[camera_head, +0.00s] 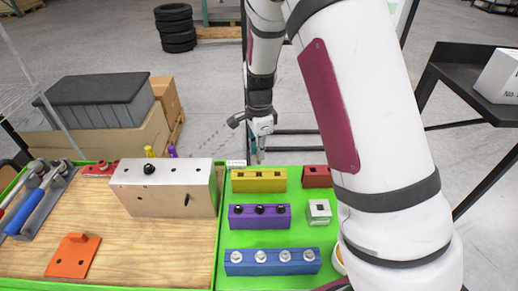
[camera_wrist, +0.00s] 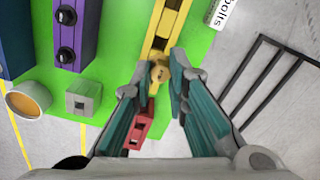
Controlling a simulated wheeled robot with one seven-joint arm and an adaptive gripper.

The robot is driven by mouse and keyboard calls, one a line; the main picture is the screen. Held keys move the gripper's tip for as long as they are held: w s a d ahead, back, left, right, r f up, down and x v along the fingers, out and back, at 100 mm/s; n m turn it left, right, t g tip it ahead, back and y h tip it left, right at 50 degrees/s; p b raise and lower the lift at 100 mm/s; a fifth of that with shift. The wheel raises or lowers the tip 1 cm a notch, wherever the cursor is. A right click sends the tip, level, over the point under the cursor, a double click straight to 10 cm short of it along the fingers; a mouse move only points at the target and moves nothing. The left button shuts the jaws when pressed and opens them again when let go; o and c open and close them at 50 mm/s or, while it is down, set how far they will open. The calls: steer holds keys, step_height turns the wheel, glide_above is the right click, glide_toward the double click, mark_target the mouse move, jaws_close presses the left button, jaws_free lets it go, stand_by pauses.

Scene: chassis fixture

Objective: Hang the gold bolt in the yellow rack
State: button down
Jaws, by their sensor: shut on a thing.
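The yellow rack (camera_head: 240,186) is a block with dark square slots, standing at the back of the green mat in the head view. In the wrist view the yellow rack (camera_wrist: 181,8) runs up from the fingertips toward the top. My gripper (camera_head: 258,150) is just behind the rack in the head view. In the wrist view my gripper (camera_wrist: 164,76) points down at the near end of the rack. It is shut on the gold bolt (camera_wrist: 158,72), whose round gold head shows between the fingertips. The bolt's shank is hidden, and I cannot tell whether it touches the rack.
A purple rack (camera_head: 283,222) with black bolts and a blue rack (camera_head: 272,269) with silver bolts stand in front. A red rack (camera_head: 316,176) and a grey square-holed block (camera_head: 319,211) are to the right. A metal box (camera_head: 160,205) stands on the wooden board at left.

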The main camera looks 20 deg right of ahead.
steer(key=shift+f+b, duration=0.95)
steer(key=shift+f, duration=1.05)
steer(key=shift+f, duration=0.2)
steer(key=shift+f+b, duration=0.5)
steer(key=shift+f, duration=1.15)
steer(key=c, duration=1.5)
jaws_free()
steer(key=shift+r, duration=0.1)
steer(key=shift+r+p, duration=2.05)
steer(key=shift+r, duration=2.4)
